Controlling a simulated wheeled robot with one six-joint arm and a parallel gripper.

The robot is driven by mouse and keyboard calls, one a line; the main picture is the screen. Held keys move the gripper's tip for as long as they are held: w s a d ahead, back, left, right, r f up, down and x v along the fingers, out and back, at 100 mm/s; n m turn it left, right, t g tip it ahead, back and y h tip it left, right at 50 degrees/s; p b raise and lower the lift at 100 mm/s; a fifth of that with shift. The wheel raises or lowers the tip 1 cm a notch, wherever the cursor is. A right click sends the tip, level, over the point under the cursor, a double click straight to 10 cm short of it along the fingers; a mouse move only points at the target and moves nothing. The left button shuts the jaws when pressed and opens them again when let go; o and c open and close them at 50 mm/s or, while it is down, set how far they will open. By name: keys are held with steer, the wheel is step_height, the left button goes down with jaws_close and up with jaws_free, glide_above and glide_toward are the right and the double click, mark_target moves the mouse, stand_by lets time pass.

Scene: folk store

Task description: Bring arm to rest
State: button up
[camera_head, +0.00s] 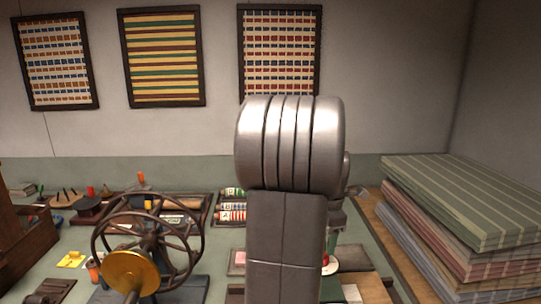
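My arm stands upright in the middle of the head view, with a ribbed, rounded silver joint on top of a dark link. A small part of my arm shows just behind it on the right. My gripper's fingers do not show; my own arm hides what lies behind it, so I cannot see whether they hold anything.
A green table carries a spoked iron wheel (185,224) with a brass disc (129,273), a yellow piece (72,260) and trays with spools (232,211). Striped folded fabrics (460,205) are stacked at right. Three framed weavings (162,57) hang on the wall.

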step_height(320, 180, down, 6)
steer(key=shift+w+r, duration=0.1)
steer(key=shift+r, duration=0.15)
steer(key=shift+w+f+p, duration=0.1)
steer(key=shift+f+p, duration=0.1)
steer(key=shift+p, duration=0.1)
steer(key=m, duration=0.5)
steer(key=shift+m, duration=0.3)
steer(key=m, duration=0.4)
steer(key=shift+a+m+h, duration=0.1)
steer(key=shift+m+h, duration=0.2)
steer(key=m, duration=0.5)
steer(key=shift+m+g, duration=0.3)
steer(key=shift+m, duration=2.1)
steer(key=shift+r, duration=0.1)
